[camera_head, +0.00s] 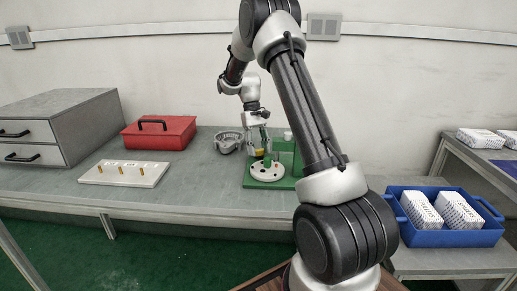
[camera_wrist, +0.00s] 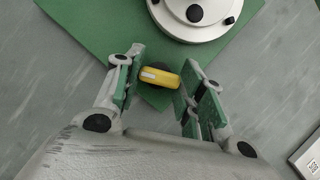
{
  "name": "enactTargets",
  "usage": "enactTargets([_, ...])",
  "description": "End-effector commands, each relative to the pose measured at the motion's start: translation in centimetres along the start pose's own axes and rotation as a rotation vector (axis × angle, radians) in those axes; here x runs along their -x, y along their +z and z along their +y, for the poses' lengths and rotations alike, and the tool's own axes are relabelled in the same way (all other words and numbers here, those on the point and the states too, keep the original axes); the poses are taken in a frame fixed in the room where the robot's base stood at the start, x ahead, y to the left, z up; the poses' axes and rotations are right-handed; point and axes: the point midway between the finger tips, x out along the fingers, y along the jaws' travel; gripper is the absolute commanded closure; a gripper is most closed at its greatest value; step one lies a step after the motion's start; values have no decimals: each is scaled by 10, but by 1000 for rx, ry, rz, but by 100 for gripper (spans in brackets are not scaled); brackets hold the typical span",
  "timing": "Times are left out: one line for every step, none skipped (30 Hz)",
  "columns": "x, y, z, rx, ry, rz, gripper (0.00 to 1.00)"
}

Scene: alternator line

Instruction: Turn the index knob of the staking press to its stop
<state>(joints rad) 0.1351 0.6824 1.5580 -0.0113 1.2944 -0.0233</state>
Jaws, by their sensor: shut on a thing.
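The staking press stands on the bench in the head view, with a green base (camera_head: 287,184) and a white round plate (camera_head: 267,171) with dark studs. In the wrist view, its green base (camera_wrist: 85,22) and part of the round plate (camera_wrist: 205,22) show at the top. The index knob (camera_wrist: 160,77) is a yellow bar with a white mark on a dark round seat, near a corner of the base. My gripper (camera_wrist: 158,84) is shut on the knob, one green-padded finger at each side. In the head view my gripper (camera_head: 262,146) is at the press, and the knob is mostly hidden.
A grey metal housing (camera_head: 228,141) lies left of the press. A white board with brass pins (camera_head: 124,173), a red toolbox (camera_head: 160,133) and a grey drawer cabinet (camera_head: 58,124) stand further left. A blue crate (camera_head: 450,239) with white boxes is at right. The bench front is clear.

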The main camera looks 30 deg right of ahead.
Motion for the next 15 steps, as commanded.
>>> enactTargets([1, -1, 0, 10, 5, 3, 85])
enactTargets([1, -1, 0, 15, 7, 3, 85])
enactTargets([1, -1, 0, 22, 10, 4, 85])
enactTargets([1, -1, 0, 25, 11, 4, 85])
enactTargets([1, -1, 0, 28, 12, 4, 85])
enactTargets([1, -1, 0, 31, 14, 4, 85])
enactTargets([1, -1, 0, 33, 14, 4, 85])
enactTargets([1, -1, 0, 33, 15, 4, 85])
enactTargets([1, -1, 0, 34, 15, 4, 85])
enactTargets([1, -1, 0, 35, 15, 4, 85])
enactTargets([1, -1, 0, 35, 15, 4, 85])
enactTargets([1, -1, 0, 34, 15, 4, 85])
enactTargets([1, -1, 0, 34, 15, 4, 85])
enactTargets([1, -1, 0, 34, 15, 4, 85])
enactTargets([1, -1, 0, 34, 15, 4, 85])
